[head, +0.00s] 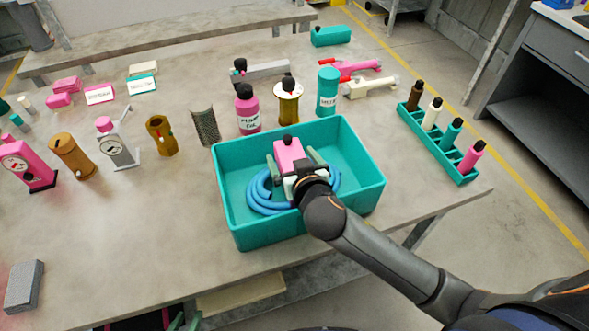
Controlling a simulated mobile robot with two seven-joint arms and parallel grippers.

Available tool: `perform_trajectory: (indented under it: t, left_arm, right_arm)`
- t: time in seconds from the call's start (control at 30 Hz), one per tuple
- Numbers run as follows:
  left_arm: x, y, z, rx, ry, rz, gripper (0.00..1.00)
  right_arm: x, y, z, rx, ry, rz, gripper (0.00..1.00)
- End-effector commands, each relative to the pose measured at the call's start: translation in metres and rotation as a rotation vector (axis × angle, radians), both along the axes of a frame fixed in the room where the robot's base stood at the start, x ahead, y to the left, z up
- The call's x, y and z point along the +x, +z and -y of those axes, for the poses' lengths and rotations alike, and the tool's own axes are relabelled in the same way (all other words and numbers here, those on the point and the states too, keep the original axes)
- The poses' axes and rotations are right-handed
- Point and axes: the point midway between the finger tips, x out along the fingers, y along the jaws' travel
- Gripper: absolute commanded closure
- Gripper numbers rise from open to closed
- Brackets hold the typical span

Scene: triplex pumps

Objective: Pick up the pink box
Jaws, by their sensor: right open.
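A pink box-like item (289,154) with a dark top stands inside the teal crate (236,229), at the coiled blue hose. My right gripper (294,160) reaches into the crate from the lower right. Its two grey-green fingers are open, one on each side of the pink item. The gripper body hides the item's lower part, so I cannot tell whether the fingers touch it. Smaller pink boxes (67,84) lie at the table's far left, by a pink-and-white labelled box (99,94). My left gripper does not show clearly.
A blue hose (262,199) lies coiled in the crate. Bottles, including a pink one (247,110) and a teal one (327,92), stand behind it. A teal rack (432,143) of small bottles is at right. Gauges stand at left. The table's front left is mostly clear.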

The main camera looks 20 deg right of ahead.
Motion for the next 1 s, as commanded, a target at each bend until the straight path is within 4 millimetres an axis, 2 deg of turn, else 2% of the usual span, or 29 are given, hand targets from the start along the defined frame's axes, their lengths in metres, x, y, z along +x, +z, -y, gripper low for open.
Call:
perform_trajectory:
  t: [0.07,0.83,1.0]
  left_arm:
    - [-0.0005,-0.0002,0.0001,-0.001,0.001,-0.001,0.61]
    - [-0.0015,-0.0007,0.0005,-0.002,0.002,-0.003,0.61]
    - [-0.0016,-0.0007,0.0006,-0.002,0.002,-0.003,0.61]
  right_arm:
    - [0.0,0.0,0.0001,0.0,0.0,0.0,0.03]
    - [0.0003,0.0001,0.0002,-0.001,0.0,0.0,0.9]
    - [0.0005,0.0011,0.0001,0.0,0.0,0.002,0.93]
